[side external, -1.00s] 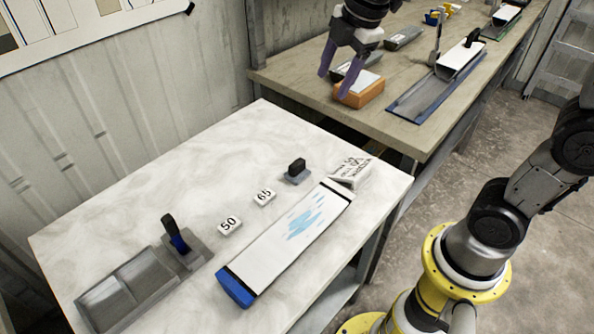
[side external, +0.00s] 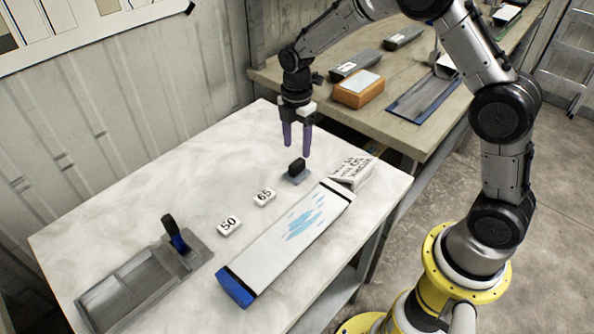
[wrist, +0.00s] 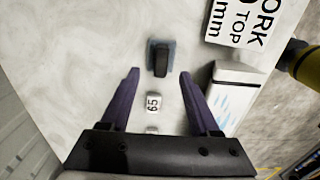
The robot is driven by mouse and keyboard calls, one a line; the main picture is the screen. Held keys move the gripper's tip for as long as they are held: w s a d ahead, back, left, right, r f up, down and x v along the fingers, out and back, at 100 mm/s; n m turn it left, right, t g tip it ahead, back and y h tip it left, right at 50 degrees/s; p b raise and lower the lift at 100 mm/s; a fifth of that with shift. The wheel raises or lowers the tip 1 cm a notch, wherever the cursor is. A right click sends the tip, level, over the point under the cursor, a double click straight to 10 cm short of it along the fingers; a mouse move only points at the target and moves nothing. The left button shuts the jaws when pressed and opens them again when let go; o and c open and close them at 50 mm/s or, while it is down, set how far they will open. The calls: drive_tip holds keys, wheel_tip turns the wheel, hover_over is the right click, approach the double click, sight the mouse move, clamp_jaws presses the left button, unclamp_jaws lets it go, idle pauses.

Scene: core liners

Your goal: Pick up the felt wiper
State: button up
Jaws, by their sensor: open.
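A small block with a black upright handle and a flat grey-blue base, which looks like the felt wiper (side external: 295,171), stands on the white table near its far side. In the wrist view the wiper (wrist: 160,58) lies just ahead of the fingertips, roughly centred between them. My gripper (side external: 297,151) points down above the wiper, with purple fingers apart and nothing between them. In the wrist view the open fingers of my gripper (wrist: 158,72) frame the wiper and the "65" block. The gripper appears clear of the wiper; the exact gap is hard to tell.
A long white liner with blue marks (side external: 290,232) lies right of the wiper, beside a printed white block (side external: 352,172). Number blocks "65" (side external: 265,198) and "50" (side external: 229,226) sit nearer. A grey tray (side external: 135,285) with a black-and-blue handled tool (side external: 176,236) is at front left.

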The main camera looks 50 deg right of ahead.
sight(297, 163)
drive_tip(key=shift+s+a+f, duration=0.1)
drive_tip(key=shift+f, duration=3.35)
clamp_jaws()
